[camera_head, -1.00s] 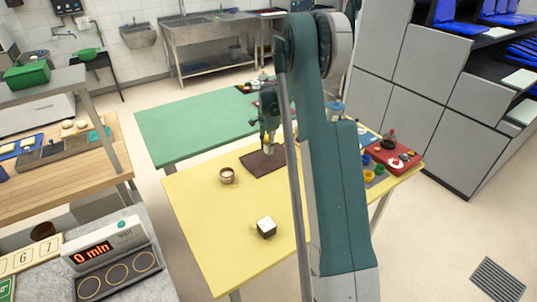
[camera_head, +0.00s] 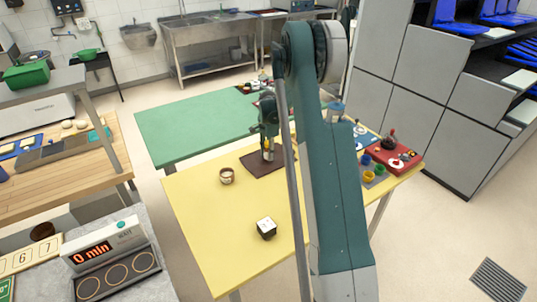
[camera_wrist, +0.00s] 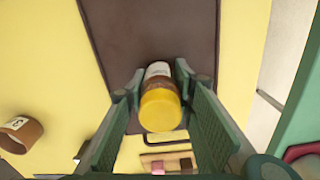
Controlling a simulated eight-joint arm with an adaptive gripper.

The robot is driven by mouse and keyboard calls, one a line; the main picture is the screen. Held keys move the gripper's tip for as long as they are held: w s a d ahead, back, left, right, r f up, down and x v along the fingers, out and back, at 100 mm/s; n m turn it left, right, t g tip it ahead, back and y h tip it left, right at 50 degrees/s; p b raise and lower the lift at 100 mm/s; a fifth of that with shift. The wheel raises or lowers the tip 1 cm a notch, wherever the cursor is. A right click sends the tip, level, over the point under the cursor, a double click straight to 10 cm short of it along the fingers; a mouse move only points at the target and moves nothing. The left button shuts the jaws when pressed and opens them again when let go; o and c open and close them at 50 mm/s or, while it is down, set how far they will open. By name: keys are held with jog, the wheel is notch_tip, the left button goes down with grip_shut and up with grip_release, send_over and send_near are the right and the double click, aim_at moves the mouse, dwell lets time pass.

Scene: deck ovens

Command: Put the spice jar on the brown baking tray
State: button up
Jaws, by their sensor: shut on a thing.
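The spice jar (camera_wrist: 160,105), with a yellow lid and a pale label, is between the fingers of my gripper (camera_wrist: 158,98) in the wrist view. My gripper is shut on it. In the head view the jar (camera_head: 268,150) shows small below my gripper (camera_head: 268,142). The brown baking tray (camera_head: 256,167) lies flat on the yellow table. In the wrist view the tray (camera_wrist: 150,30) fills the background behind the jar. The jar is over the tray area; I cannot tell whether its base touches the tray.
A brown-and-white cup (camera_head: 227,176) stands left of the tray. A dark block with a white top (camera_head: 266,228) is nearer the front. A red tray (camera_head: 408,160) with small items is at the right. The yellow table (camera_head: 205,215) is clear at front left.

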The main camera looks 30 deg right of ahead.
jog(key=shift+f, duration=0.15)
jog(key=o, duration=0.9)
notch_tip(320, 180, up, 12)
jog(key=shift+r+p, duration=0.15)
jog(key=shift+p, duration=0.35)
dwell(0.3)
